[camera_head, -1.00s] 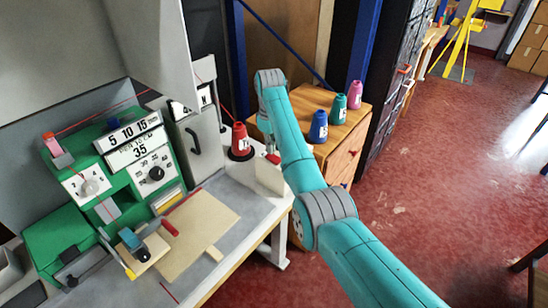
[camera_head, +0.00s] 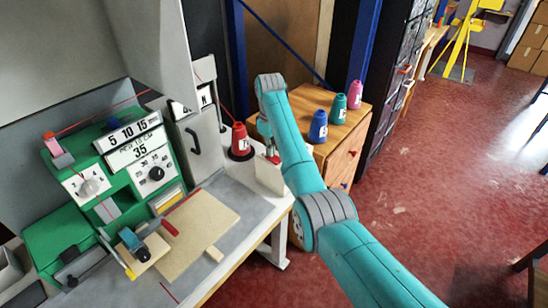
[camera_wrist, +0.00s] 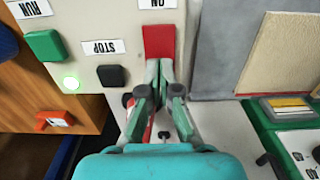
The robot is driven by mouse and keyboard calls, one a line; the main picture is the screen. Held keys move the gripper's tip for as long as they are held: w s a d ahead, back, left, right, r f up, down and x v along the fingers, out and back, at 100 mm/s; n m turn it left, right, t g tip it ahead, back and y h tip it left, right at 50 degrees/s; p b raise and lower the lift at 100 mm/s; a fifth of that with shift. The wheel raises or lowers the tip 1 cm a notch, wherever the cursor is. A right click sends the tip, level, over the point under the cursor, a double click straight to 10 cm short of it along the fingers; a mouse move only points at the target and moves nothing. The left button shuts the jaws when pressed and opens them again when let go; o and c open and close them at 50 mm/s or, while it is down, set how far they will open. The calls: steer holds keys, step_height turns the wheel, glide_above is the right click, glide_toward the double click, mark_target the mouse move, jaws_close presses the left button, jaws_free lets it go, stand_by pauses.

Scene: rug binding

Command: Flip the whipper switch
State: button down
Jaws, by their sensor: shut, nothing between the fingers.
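In the wrist view a red switch (camera_wrist: 159,41) stands on a pale control box (camera_wrist: 112,20), beside an upside-down ON label (camera_wrist: 151,4). My gripper (camera_wrist: 159,66) is shut and empty, its fingertips at the near edge of the red switch; I cannot tell whether they touch. The box also carries a green button (camera_wrist: 46,45) beside a RUN label, a black button (camera_wrist: 111,75) beside a STOP label, and a glowing green lamp (camera_wrist: 70,83). In the head view the box (camera_head: 269,176) stands at the table's right edge, and my arm partly hides my gripper (camera_head: 271,153).
A green machine (camera_head: 110,165) with dials stands on the table at left. A tan mat piece (camera_head: 200,225) lies on the table. A red cone (camera_head: 241,142) stands behind the box. A wooden cabinet (camera_head: 340,150) with several cones stands behind my arm.

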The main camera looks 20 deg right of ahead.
steer(key=shift+f, duration=0.25)
steer(key=shift+r, duration=3.55)
